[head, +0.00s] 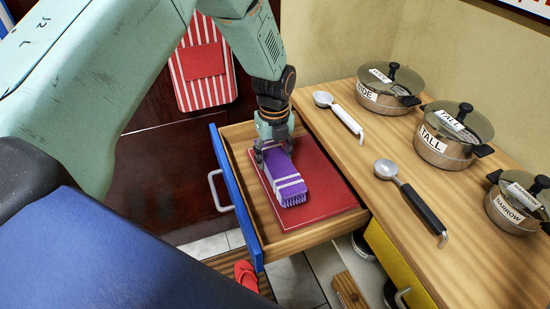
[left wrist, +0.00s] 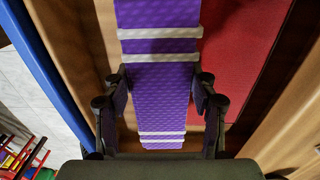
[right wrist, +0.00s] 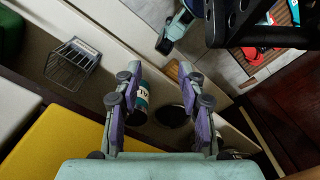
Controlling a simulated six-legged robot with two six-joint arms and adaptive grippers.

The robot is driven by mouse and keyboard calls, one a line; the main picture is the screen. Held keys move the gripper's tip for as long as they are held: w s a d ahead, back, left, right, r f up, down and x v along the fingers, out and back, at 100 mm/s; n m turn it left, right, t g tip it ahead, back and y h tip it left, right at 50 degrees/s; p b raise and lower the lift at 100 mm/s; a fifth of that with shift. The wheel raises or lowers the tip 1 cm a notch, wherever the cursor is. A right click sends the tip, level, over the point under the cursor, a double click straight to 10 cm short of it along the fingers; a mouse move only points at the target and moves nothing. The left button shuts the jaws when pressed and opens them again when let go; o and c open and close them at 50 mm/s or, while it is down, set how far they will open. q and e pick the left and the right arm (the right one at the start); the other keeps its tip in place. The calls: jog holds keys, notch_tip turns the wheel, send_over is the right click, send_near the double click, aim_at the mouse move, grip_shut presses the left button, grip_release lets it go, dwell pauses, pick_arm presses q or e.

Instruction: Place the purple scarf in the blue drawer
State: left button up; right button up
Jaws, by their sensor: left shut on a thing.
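The purple scarf (head: 287,184), folded long with white stripes and a fringed end, is inside the outline of the open blue drawer (head: 237,197), partly over a red flat item (head: 325,185). I cannot tell whether it touches the drawer floor. My left gripper (head: 272,147) is shut on the scarf's far end; in the left wrist view its fingers (left wrist: 160,90) stand on both sides of the scarf (left wrist: 160,95). My right gripper (right wrist: 163,107) is open and empty, seen only in the right wrist view.
The wooden counter (head: 375,145) right of the drawer holds two scoops (head: 339,114) (head: 410,196) and pots labelled WIDE (head: 385,88), TALL (head: 450,138) and NARROW (head: 518,203). A red-striped cloth (head: 203,68) hangs behind. A wire basket (right wrist: 73,65) shows in the right wrist view.

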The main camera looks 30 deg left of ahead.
pick_arm(q)
jog(key=shift+w+d+f, duration=0.1)
jog(key=shift+w+f, duration=0.05)
jog(key=shift+f, duration=0.25)
jog(key=shift+w+f, duration=0.1)
jog(key=shift+w, duration=0.1)
jog(key=shift+s+a, duration=0.1)
jog(key=shift+a, duration=0.1)
jog(key=shift+s+f, duration=0.1)
jog(key=shift+s, duration=0.1)
jog(key=shift+w+d+f, duration=0.1)
jog(key=shift+w+f, duration=0.15)
jog(key=shift+f, duration=0.25)
jog(key=o, duration=0.9)
jog(key=shift+s, duration=0.1)
jog(key=shift+c, duration=0.2)
jog(key=o, duration=0.3)
jog(key=shift+s+r, duration=0.1)
jog(key=shift+r, duration=0.05)
jog(key=shift+o, duration=0.3)
